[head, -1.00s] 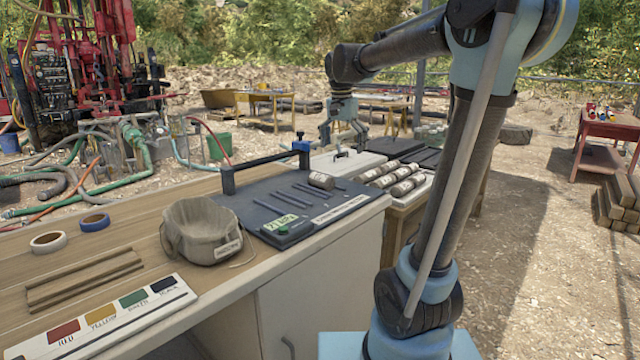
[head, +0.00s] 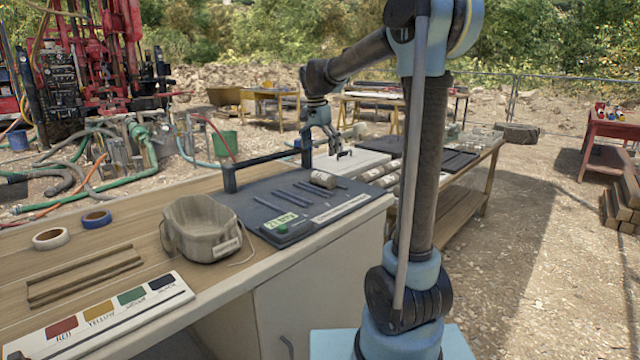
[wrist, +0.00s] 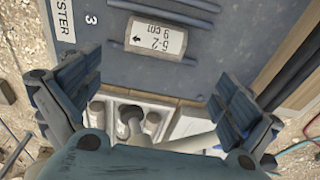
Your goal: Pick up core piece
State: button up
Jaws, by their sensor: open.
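The core piece (head: 323,179) is a short pale cylinder. It lies on its side at the far right part of a dark grey board (head: 249,204) on the bench. In the wrist view the core piece (wrist: 155,38) shows a printed label with an arrow, lying ahead of the fingers near the top. My gripper (head: 322,149) is above and behind the core piece, apart from it. In the wrist view its two blue fingers (wrist: 150,92) are spread wide, with nothing between them.
Several dark rods lie on the board beside the core piece. A grey cloth bag (head: 198,228) stands left of the board. More cores (head: 383,172) lie on the neighbouring table.

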aim_at(323, 174)
jog(key=f, duration=0.5)
jog(key=shift+w+d+f, duration=0.1)
jog(key=shift+w+d, duration=0.1)
jog(key=f, duration=0.4)
jog(key=shift+s+d+f, duration=0.15)
jog(key=shift+s+d, duration=0.05)
jog(key=shift+s, duration=0.2)
jog(key=shift+f, duration=0.5)
jog(key=c, duration=1.7)
jog(key=shift+w+r, duration=0.1)
jog(key=shift+r, duration=0.05)
